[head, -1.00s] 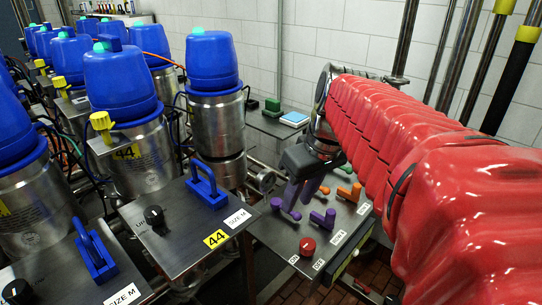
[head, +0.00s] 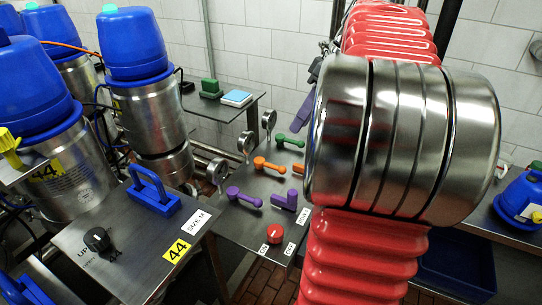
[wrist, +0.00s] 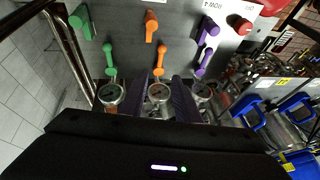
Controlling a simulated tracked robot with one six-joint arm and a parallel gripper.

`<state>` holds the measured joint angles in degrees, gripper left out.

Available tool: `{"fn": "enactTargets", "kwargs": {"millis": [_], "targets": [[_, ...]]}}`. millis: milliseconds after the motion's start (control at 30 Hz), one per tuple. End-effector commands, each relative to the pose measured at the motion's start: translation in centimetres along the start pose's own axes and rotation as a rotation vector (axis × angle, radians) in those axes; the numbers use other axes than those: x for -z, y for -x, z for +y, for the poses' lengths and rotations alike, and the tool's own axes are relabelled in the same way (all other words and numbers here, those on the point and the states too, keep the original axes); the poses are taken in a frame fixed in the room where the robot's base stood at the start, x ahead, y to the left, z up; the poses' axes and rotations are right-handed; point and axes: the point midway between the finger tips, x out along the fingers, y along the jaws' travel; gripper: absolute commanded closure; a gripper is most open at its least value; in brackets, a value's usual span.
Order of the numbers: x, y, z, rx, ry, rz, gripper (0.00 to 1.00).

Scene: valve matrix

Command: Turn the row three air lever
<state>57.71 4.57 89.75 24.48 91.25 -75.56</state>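The valve panel (head: 262,209) carries purple, orange and green lever pairs. The long-handled orange lever (head: 269,165) also shows in the wrist view (wrist: 161,58); the shorter orange lever (wrist: 151,27) is beyond it. Purple levers (head: 244,197) and (head: 284,201) are nearer in the head view, and a green lever (head: 290,140) is farther back. A "ROW 4" label (wrist: 212,4) sits by the purple levers; I cannot read an air label. My gripper (wrist: 159,76) is open and empty, its purple fingers either side of the middle gauge, pointing toward the orange levers, apart from them.
A red knob (head: 275,233) is at the panel's near edge. Round gauges (head: 246,142) line the panel's left side. A machine with a blue handle (head: 153,190) stands left. The wall is behind; a blue bin (head: 455,265) is at right.

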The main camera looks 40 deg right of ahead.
Motion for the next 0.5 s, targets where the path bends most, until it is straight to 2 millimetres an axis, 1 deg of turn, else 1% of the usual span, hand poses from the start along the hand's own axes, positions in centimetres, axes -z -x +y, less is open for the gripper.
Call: {"fn": "enactTargets", "kwargs": {"millis": [167, 267, 367, 500], "targets": [[0.1, -0.2, -0.1, 0.001, 0.001, -0.001, 0.71], [0.1, -0.7, -0.1, 0.002, 0.002, -0.002, 0.71], [0.1, -1.6, -0.1, 0.003, 0.002, -0.002, 0.71], [0.1, -3.5, -0.2, 0.004, 0.002, -0.002, 0.71]]}}
